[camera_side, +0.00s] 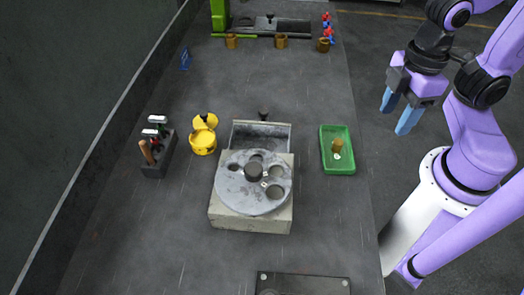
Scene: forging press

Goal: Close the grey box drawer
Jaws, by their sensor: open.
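The grey box (251,222) stands in the middle of the dark table, with a round grey disc (238,189) with holes and a dark knob on its top. Its drawer (276,141) sticks out from the far side of the box, toward the top of the picture. The drawer looks empty, and a small dark knob (263,113) shows at its far end. My gripper (402,112) is open and empty. It hangs to the right of the table, apart from the drawer, with its blue fingers pointing down.
A green tray (347,167) holding a brown peg lies right of the box, between it and my gripper. A yellow round container (203,141) and a dark tool holder (154,167) stand left. Brown cups (281,41) stand at the far end. Table beyond the drawer is clear.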

